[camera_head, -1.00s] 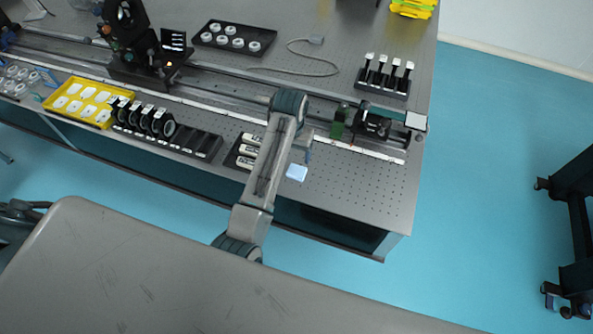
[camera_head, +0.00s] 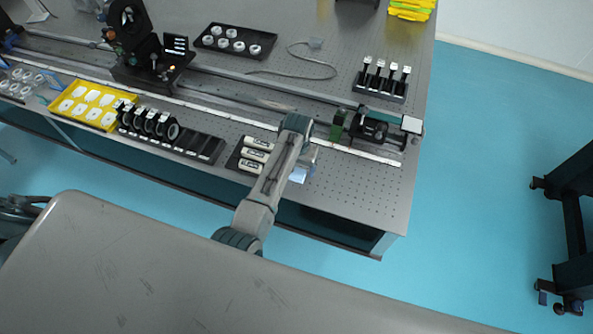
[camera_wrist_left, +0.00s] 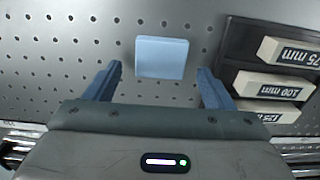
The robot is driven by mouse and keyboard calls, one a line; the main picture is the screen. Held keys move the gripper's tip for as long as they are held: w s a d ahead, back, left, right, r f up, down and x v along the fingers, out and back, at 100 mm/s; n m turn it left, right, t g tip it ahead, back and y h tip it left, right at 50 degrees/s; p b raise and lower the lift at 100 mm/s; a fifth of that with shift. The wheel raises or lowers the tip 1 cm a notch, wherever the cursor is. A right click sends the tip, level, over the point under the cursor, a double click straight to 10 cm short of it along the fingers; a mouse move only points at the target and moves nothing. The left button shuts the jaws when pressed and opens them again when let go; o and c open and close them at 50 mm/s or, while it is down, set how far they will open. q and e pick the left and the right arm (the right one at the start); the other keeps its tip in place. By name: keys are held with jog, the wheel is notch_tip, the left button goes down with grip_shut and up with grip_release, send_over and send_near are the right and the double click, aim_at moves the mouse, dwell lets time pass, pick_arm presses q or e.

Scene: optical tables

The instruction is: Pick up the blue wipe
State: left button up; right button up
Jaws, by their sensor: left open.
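The blue wipe (camera_head: 299,175) is a small light-blue square lying flat on the optical table near its front edge. In the head view my left arm partly covers it. In the left wrist view the wipe (camera_wrist_left: 162,57) lies ahead of the fingertips, between their lines and slightly left of the middle. My left gripper (camera_wrist_left: 159,72) is open and empty above the table, its two blue fingers apart on either side of the wipe. In the head view the gripper (camera_head: 309,160) is mostly hidden by its own arm. My right gripper is not in view.
A black tray with white labelled blocks (camera_wrist_left: 285,52) sits just right of the wipe in the wrist view; it also shows in the head view (camera_head: 252,155). A rail with a green-and-black mount (camera_head: 368,126) runs behind. Perforated table right of the wipe is clear.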

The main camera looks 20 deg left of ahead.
pick_arm(q)
jog(key=shift+f, duration=0.6)
jog(key=c, duration=1)
jog(key=shift+c, duration=0.2)
jog(key=shift+r, duration=0.15)
